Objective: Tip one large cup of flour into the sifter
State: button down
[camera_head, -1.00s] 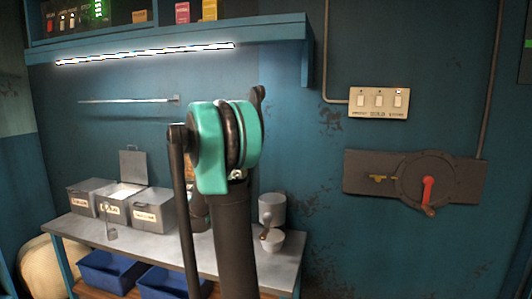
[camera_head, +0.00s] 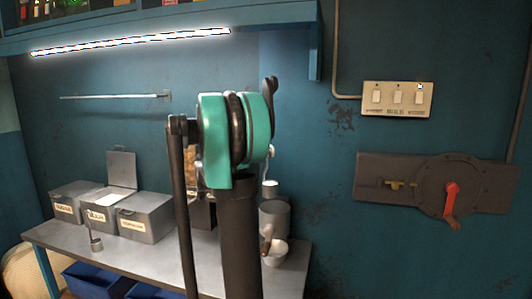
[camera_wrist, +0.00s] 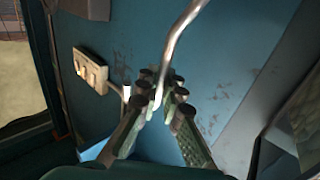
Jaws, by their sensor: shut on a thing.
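My gripper (camera_wrist: 165,95) is shut on a bent metal handle (camera_wrist: 180,35) in the wrist view. The handle runs up out of that frame. In the head view my gripper is mostly hidden behind my arm. A small pale cup-like thing (camera_head: 270,187) shows just right of my arm, above a grey canister (camera_head: 274,217); whether it is the held cup I cannot tell. The canister, likely the sifter, stands at the bench's right end. The middle bin (camera_head: 106,218), its label hard to read, has its lid (camera_head: 121,169) up and white contents showing.
A small long-handled cup (camera_head: 96,244) stands on the bench (camera_head: 150,262) before the bins. A pale pot with a crank-like handle (camera_head: 275,254) sits in front of the canister. A switch panel (camera_head: 397,98) and red-handled wall device (camera_head: 450,197) are right. Blue crates lie below.

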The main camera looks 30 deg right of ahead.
aim_at(267, 165)
jog(key=shift+w+f, duration=0.15)
jog(key=shift+f, duration=1.45)
jog(key=shift+s+r+m, duration=0.25)
jog(key=shift+s+m, duration=0.6)
jog(key=shift+s, duration=0.05)
jog(key=shift+s+r+m, duration=0.2)
jog(key=shift+s+m, duration=0.65)
jog(key=shift+s, duration=0.05)
jog(key=s, duration=0.1)
jog(key=s+m, duration=0.1)
jog(key=m, duration=0.1)
jog(key=shift+s+f+t, duration=0.25)
jog(key=shift+s+t, duration=0.05)
jog(key=shift+s, duration=0.1)
